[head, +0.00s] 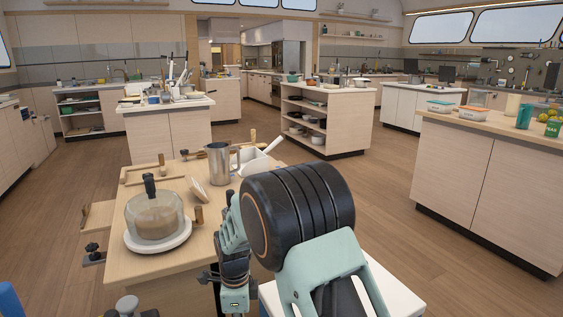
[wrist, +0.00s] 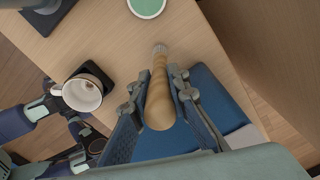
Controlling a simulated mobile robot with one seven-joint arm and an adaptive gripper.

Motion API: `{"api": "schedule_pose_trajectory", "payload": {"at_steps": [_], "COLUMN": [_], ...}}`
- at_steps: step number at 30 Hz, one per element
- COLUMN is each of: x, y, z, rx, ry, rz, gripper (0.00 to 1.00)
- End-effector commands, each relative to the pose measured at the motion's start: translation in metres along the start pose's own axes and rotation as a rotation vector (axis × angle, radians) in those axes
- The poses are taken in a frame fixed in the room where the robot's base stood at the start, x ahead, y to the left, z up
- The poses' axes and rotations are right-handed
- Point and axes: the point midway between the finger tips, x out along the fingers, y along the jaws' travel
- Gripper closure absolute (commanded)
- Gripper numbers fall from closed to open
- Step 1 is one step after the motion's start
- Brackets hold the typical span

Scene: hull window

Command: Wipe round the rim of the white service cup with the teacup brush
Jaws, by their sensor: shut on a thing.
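In the wrist view, my gripper (wrist: 157,88) is shut on a brush with a turned, tan wooden handle (wrist: 160,90). The handle's rounded end points toward the camera, and a small pale tip (wrist: 160,48) points away over the wooden table. A white cup (wrist: 86,92) with a brownish rim stands left of my gripper, apart from the brush. Its handle points left and its open top faces the camera. I cannot make out the cup or the brush in the head view, where my own arm covers much of the middle.
In the wrist view, a round green-topped thing (wrist: 147,7) lies beyond the brush, and a blue item (wrist: 205,90) lies right of it. In the head view, a glass dome (head: 154,213), a metal pitcher (head: 218,163) and a white tub (head: 257,160) stand on the wooden table (head: 195,250).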

Motion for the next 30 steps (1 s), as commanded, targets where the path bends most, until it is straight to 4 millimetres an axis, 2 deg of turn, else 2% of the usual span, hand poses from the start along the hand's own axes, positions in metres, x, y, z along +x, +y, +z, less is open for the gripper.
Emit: {"api": "schedule_pose_trajectory", "payload": {"at_steps": [1,18,30], "x": [-0.009,-0.054,-0.058], "y": [0.000,0.000,0.000], "z": [0.000,0.000,0.000], "rx": [0.000,0.000,0.000], "ry": [0.000,0.000,0.000], "rz": [-0.001,-0.001,-0.001], "gripper": [1.00,1.00,1.00]}}
